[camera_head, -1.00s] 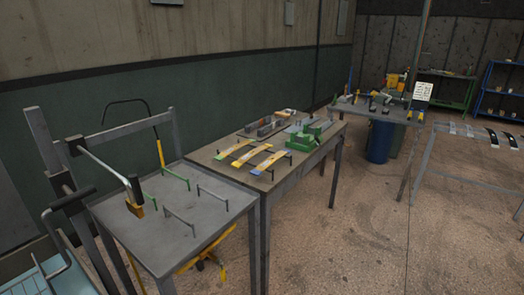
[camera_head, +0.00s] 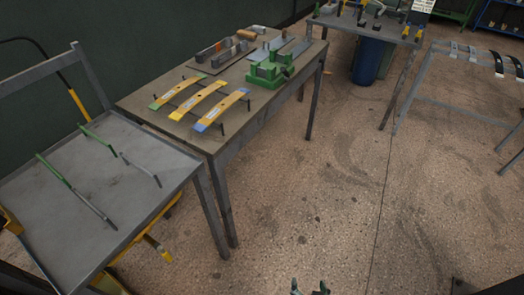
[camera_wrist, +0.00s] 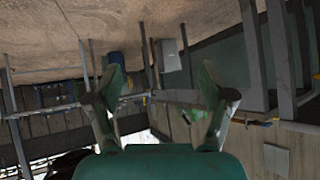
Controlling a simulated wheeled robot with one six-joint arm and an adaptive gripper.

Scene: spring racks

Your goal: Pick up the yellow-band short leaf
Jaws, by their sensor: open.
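Three short curved yellow leaves rest across thin posts on the middle table in the head view. The left leaf (camera_head: 177,93) has green ends and the right leaf (camera_head: 225,107) has blue ends. The middle leaf (camera_head: 199,103) has yellow ends and appears to be the yellow-band one. My gripper (camera_head: 310,289) shows only its fingertips at the bottom edge, far from the leaves. In the wrist view my gripper (camera_wrist: 163,85) is open with nothing between its fingers. No leaf can be made out in the wrist view, which looks upside down.
A grey rack (camera_head: 465,80) with dark leaves stands at the right. The floor between is clear.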

